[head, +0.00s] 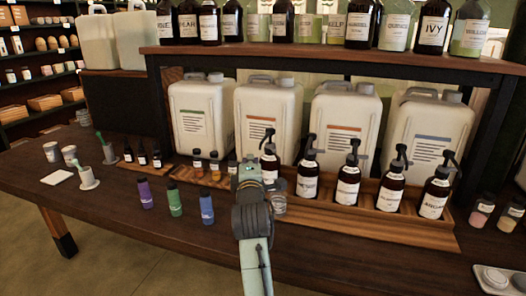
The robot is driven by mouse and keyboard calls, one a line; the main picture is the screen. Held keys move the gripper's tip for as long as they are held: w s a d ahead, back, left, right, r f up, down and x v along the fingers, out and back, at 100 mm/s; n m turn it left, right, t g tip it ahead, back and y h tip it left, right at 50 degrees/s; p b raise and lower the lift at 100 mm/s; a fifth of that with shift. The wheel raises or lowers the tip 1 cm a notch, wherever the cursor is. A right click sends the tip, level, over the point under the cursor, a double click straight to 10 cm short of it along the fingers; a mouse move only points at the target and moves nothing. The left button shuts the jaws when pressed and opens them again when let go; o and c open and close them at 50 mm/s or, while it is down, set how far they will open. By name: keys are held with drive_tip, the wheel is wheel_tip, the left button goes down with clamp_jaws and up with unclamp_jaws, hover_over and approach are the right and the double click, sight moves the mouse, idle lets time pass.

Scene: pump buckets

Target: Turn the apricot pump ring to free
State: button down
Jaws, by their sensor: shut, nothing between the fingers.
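Several dark brown pump bottles with black pump heads and white labels stand in a row in a wooden tray (377,218). Among them are the leftmost bottle (270,160), the second (307,188), the third (347,191), the fourth (390,196) and the rightmost (433,205). Their labels are too small to read, so I cannot tell which one is apricot, nor how any pump ring is set. My gripper (249,163) is shut and empty, just left of the leftmost bottle's neck in the picture. My gripper and wrist hide part of that bottle and the tray.
Large white jerrycans (346,118) stand behind the bottles under a shelf (330,58) of more bottles. Small purple (145,195), green (175,202) and blue (207,207) bottles stand left of my arm. The table's (105,215) front left is mostly clear.

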sight(273, 149)
drive_tip(key=w+d+p, duration=0.2)
drive_tip(key=w+d, duration=0.1)
drive_tip(key=w, duration=0.2)
drive_tip(key=shift+d, duration=0.3)
